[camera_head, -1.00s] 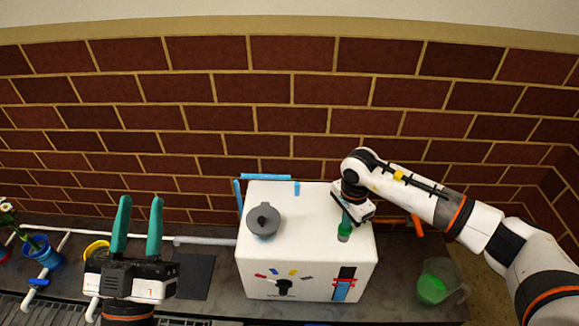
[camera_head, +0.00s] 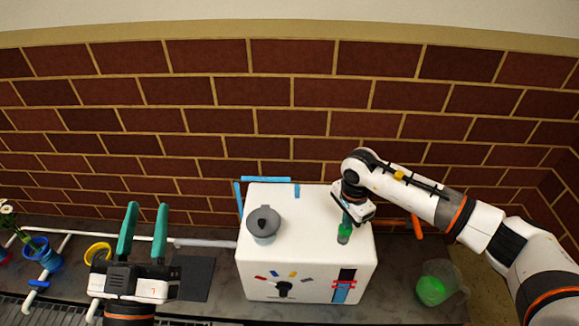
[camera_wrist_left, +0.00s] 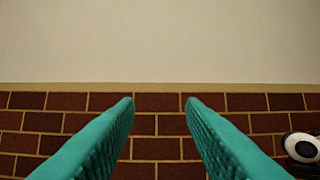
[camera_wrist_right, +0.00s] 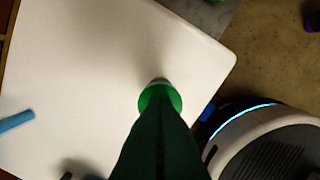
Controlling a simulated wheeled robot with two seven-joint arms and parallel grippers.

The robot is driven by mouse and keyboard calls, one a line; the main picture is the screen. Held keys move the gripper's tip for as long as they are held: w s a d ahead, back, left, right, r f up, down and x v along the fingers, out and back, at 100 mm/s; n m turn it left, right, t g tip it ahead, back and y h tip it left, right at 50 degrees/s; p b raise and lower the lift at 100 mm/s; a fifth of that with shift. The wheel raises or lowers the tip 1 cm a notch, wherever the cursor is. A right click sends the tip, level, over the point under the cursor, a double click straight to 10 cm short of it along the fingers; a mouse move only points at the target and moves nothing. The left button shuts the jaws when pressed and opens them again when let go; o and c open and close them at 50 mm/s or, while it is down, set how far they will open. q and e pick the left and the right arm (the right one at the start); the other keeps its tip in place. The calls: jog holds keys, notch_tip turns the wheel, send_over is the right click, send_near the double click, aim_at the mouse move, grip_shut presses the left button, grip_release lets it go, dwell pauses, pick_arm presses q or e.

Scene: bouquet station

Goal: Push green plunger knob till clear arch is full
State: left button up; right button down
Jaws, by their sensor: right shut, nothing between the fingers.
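The green plunger knob (camera_head: 344,237) stands on top of a white box (camera_head: 310,215), near its right side. My right gripper (camera_head: 346,221) is shut and empty, pointing down right over the knob. In the right wrist view its closed green fingers (camera_wrist_right: 160,125) overlap the knob (camera_wrist_right: 160,97); I cannot tell whether they touch or press it. Blue tube pieces (camera_head: 265,179) run behind the box's top left, perhaps part of the arch; its fill is unclear. My left gripper (camera_head: 146,232) is open and empty, left of the box, also showing in its wrist view (camera_wrist_left: 160,102).
A grey-lidded pot (camera_head: 264,222) sits on the box's left top. The front has a dial (camera_head: 284,289) and a blue and red gauge (camera_head: 343,288). A clear jug with green contents (camera_head: 432,290) stands to the right. Flower pots (camera_head: 42,258) stand far left.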

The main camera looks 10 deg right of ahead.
jog(key=shift+r+p, duration=0.3)
jog(key=shift+r, duration=0.15)
jog(key=shift+r+p, duration=0.35)
jog(key=shift+r, duration=0.2)
pick_arm(q)
notch_tip(320, 180, down, 8)
jog(key=w+a+g+y, duration=0.1)
jog(key=g+y, duration=0.1)
jog(key=g, duration=0.3)
jog(key=shift+r+g+p, duration=0.15)
jog(key=shift+g+p, duration=0.15)
jog(key=shift+p, duration=0.05)
pick_arm(e)
jog(key=shift+r, duration=0.55)
